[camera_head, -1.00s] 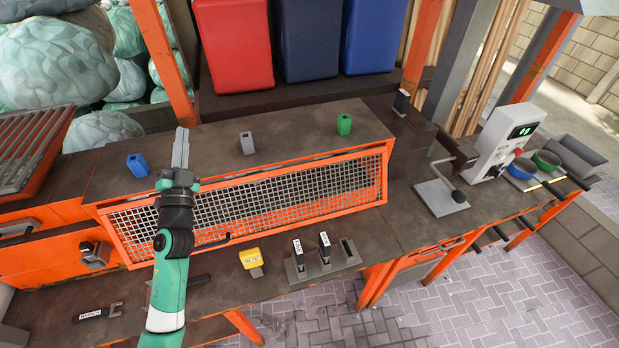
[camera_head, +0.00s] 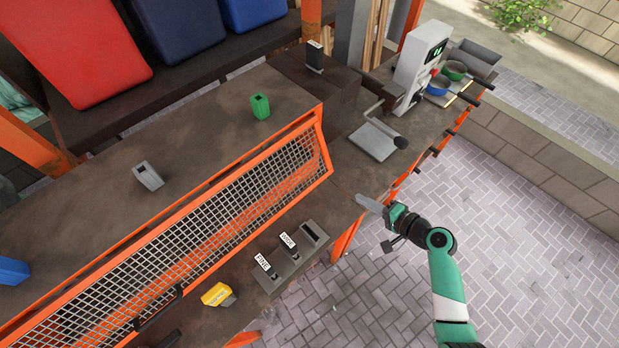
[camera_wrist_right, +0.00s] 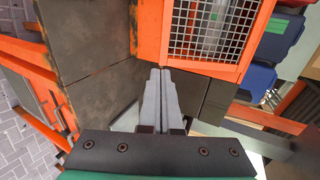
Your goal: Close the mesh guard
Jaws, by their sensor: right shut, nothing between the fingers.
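The mesh guard (camera_head: 225,215) is an orange frame with grey wire mesh. It runs diagonally from the lower left to the centre along the bench front and leans at a slant. A dark bar handle (camera_head: 160,309) sits on its lower edge. A corner of the guard also shows at the top of the right wrist view (camera_wrist_right: 200,68). My right gripper (camera_head: 361,197) is shut and empty, just right of the guard's right end, over the bench's front edge. Its narrow fingers also show in the wrist view (camera_wrist_right: 160,76). My left gripper is out of view.
A scale-like device (camera_head: 415,72) stands at the upper right. The paved floor (camera_head: 520,250) is clear.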

